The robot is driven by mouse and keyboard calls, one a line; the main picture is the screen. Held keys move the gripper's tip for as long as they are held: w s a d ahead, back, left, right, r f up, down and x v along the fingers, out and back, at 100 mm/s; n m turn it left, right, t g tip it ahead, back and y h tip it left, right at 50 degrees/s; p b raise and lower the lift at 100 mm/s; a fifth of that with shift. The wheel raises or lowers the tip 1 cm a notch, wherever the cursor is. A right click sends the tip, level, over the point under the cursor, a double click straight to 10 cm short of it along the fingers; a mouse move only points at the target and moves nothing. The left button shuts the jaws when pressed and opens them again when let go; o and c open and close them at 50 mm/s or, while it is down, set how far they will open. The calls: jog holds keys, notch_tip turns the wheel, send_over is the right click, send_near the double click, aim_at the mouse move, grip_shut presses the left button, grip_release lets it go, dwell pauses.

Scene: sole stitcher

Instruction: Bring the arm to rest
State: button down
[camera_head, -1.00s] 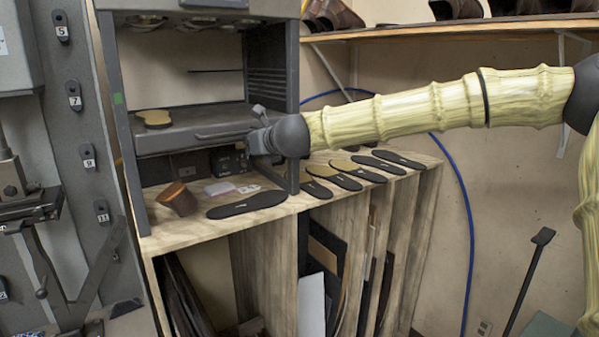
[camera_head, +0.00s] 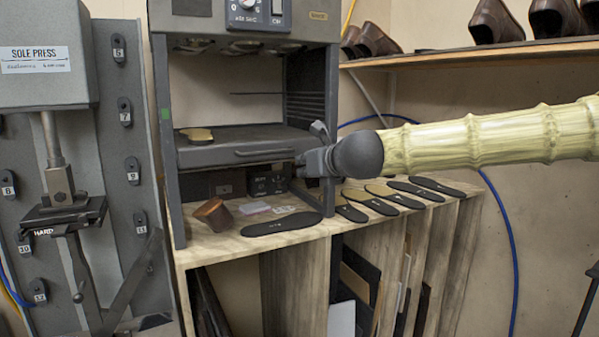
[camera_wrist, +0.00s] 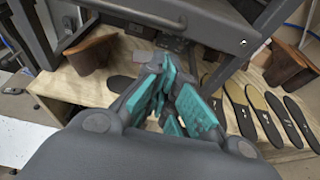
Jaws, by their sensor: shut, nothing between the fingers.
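My gripper (camera_wrist: 163,100) is shut with nothing between its teal-padded fingers in the wrist view. In the head view my gripper (camera_head: 308,163) is at the right front edge of the dark machine frame (camera_head: 174,190), near its tray (camera_head: 245,146). My arm reaches in from the right, and its dark round wrist joint hides part of what lies behind. I cannot tell whether the fingers touch the frame.
A wooden bench (camera_head: 215,245) holds several dark soles (camera_head: 282,224) and a brown block (camera_head: 213,214). A tan sole (camera_head: 197,134) lies on the tray. A sole press (camera_head: 45,60) stands left. Shoes (camera_head: 494,22) sit on the shelf at upper right.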

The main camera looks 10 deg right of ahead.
jog(key=shift+v, duration=2.3)
notch_tip(320, 180, down, 23)
jog(key=a+n+g+h, duration=0.1)
jog(key=a+n+g, duration=0.15)
jog(key=n, duration=0.35)
jog(key=s+f+n+g+h, duration=0.15)
jog(key=s+f+n, duration=0.3)
jog(key=f, duration=0.85)
jog(key=s+f+n+g, duration=0.3)
jog(key=s+f+n, duration=0.15)
jog(key=f, duration=0.95)
jog(key=s+d+f+n+g, duration=0.2)
jog(key=s+f+n, duration=0.3)
jog(key=s+f, duration=0.5)
jog(key=s+d+f+n+g, duration=0.1)
jog(key=s+f+n, duration=0.3)
jog(key=s, duration=0.5)
jog(key=s+d+f+n+g+h, duration=0.1)
jog(key=s+d+f+n+g, duration=0.1)
jog(key=s+f, duration=0.4)
jog(key=s+d+f+n+g, duration=0.1)
jog(key=s+d+f+n, duration=0.2)
jog(key=s, duration=0.9)
notch_tip(320, 180, down, 3)
jog(key=n+b, duration=0.1)
jog(key=n, duration=0.2)
jog(key=shift+d+g+h, duration=0.35)
jog(key=shift+g, duration=0.05)
